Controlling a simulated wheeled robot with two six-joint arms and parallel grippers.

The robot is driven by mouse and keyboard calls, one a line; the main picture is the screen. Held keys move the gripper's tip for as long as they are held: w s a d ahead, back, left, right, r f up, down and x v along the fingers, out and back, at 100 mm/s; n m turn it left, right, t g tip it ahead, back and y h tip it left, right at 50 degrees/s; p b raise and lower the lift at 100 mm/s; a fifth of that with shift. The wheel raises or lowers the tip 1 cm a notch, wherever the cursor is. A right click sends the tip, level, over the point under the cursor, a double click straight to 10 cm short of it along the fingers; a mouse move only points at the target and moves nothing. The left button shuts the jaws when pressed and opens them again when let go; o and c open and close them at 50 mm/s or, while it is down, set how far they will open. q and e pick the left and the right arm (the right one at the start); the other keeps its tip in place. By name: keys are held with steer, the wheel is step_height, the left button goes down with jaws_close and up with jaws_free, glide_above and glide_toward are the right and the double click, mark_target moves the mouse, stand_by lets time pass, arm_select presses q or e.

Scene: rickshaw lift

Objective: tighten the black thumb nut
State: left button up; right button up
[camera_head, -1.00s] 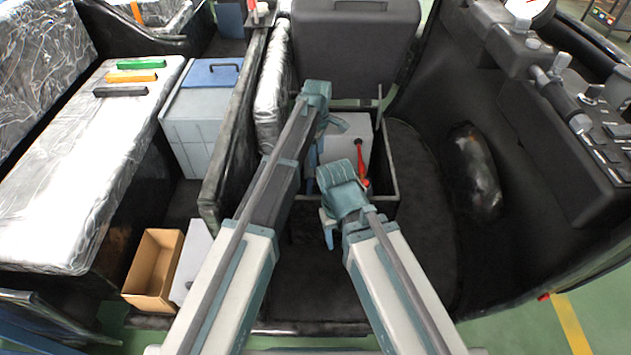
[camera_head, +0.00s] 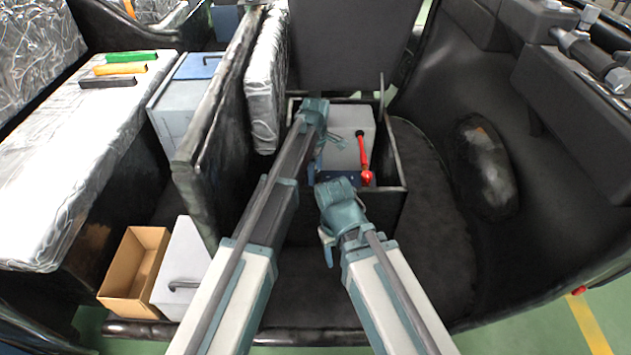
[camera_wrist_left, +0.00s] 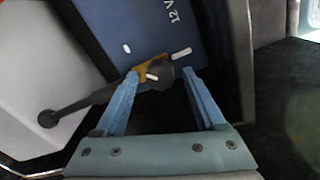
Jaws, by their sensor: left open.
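The black thumb nut (camera_wrist_left: 160,77) shows in the left wrist view as a dark round knob on a brass-yellow clamp (camera_wrist_left: 148,66), beside a blue surface (camera_wrist_left: 190,30) marked "12 V". A black cable (camera_wrist_left: 88,103) runs left from it. My left gripper (camera_wrist_left: 162,75) is open, with a blue finger on either side of the nut in that view; contact cannot be told.
The battery sits in a black open-topped box (camera_head: 398,165), with a red cable end (camera_head: 364,160) on its right. A silver-wrapped cushion (camera_head: 265,80) and black partition (camera_head: 215,120) stand close left. A cardboard box (camera_head: 135,265) lies at lower left.

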arm_select(q)
steer(key=shift+f, duration=0.55)
arm_select(e)
steer(key=shift+f, duration=0.5)
arm_select(q)
steer(key=shift+r, duration=0.1)
steer(key=shift+c, duration=0.2)
jaws_close()
